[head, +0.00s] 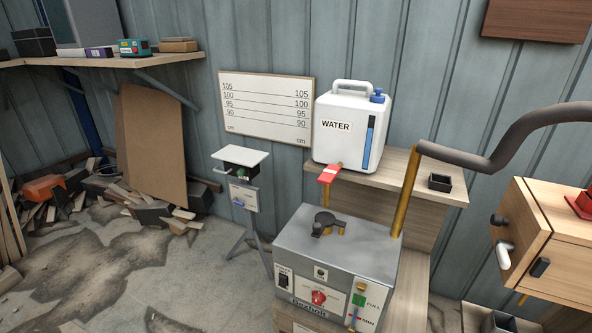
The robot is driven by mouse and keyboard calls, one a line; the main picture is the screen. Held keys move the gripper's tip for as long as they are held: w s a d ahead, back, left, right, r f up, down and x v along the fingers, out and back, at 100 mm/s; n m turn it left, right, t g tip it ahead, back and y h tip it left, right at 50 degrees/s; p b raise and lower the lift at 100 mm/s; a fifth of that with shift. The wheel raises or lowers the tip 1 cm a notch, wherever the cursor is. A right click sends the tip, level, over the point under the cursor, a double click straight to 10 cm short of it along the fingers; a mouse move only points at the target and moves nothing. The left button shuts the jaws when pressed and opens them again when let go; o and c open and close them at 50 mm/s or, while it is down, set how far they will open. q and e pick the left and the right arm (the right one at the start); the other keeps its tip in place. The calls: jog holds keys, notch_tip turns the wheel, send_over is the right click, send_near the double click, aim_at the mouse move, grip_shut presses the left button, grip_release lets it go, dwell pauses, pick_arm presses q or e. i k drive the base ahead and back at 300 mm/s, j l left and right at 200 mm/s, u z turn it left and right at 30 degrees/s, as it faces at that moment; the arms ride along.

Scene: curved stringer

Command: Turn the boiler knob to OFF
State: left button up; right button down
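The boiler is a grey metal box (290,245) at the lower middle of the head view, on a wooden stand. A red round knob (318,298) sits on a white plate on its front panel. The markings around the knob are too small to read, so I cannot tell its setting. A black switch (284,281) is left of the knob, and a gauge marked FULL and MIN (358,300) is right of it. A black clamp-like cap (326,222) is on top. Neither of my grippers is in view.
A white WATER canister (351,128) stands on a wooden shelf (425,183) behind the boiler. A brass pipe (405,195) with a dark hose (500,145) rises at its right. A wooden cabinet (572,245) is at right. A small stand (243,190) is left. Scrap wood litters the left floor.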

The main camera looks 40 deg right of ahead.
aim_at(317, 298)
jog(key=z, duration=1.35)
